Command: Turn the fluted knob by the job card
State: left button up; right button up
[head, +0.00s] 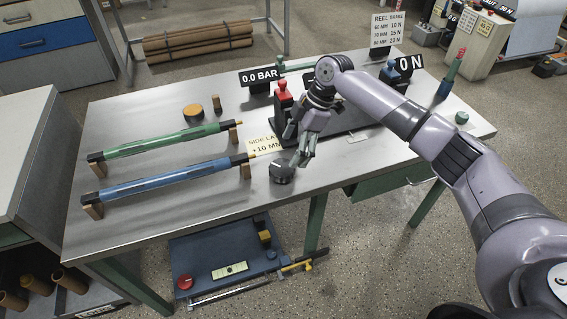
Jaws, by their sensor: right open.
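A dark grey knob (282,173), which looks like the fluted knob, sits near the front edge of the steel table. A pale yellow card (262,142) reading "SIDE LA… +10 MM" lies just behind it, partly hidden by my right gripper. My right gripper (303,160) is open and points down, its fingertips just behind and to the right of the knob's top. I cannot tell whether they touch it. My left gripper is not in view.
Green (160,142) and blue (165,180) rollers rest on wooden blocks at left. A red-topped unit (282,97) stands behind the gripper. A "0.0 BAR" display (260,76) and reel brake card (388,30) stand at the back. The front-left tabletop is clear.

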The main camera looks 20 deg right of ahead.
aim_at(282, 167)
jog(key=x, duration=0.6)
jog(key=shift+r, duration=0.1)
jog(key=shift+a+f, duration=0.25)
jog(key=shift+f, duration=0.3)
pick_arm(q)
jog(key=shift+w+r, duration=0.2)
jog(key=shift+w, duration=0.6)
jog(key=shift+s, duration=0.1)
pick_arm(e)
jog(key=shift+c, duration=0.5)
